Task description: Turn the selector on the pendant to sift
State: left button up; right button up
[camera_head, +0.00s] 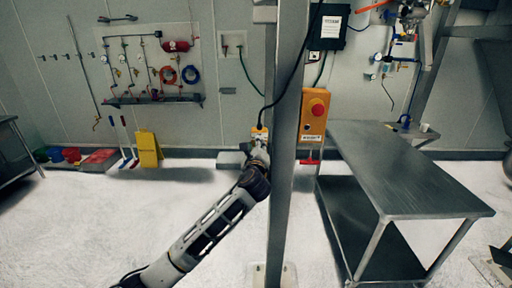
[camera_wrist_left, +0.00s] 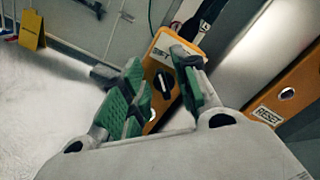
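In the left wrist view the pendant's face (camera_wrist_left: 167,40) shows a white SIFT label (camera_wrist_left: 160,54) and a black selector knob (camera_wrist_left: 163,84) with a pale mark. Any other label around the knob is hidden. My left gripper (camera_wrist_left: 159,62) is open, its green-padded fingers apart in front of the pendant. The knob shows in the gap between them; I cannot tell whether either finger touches it. My right gripper is out of view.
An orange box (camera_head: 313,116) with a red button is fixed on the post (camera_head: 285,180), close right of the pendant; its RESET label (camera_wrist_left: 272,115) shows in the left wrist view. A steel table (camera_head: 410,170) stands right. Floor left of the post is mostly clear.

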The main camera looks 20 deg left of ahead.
pick_arm(q)
jog(key=shift+s, duration=0.15)
jog(key=v, duration=1.1)
jog(key=shift+s, duration=0.35)
jog(key=shift+d, duration=0.15)
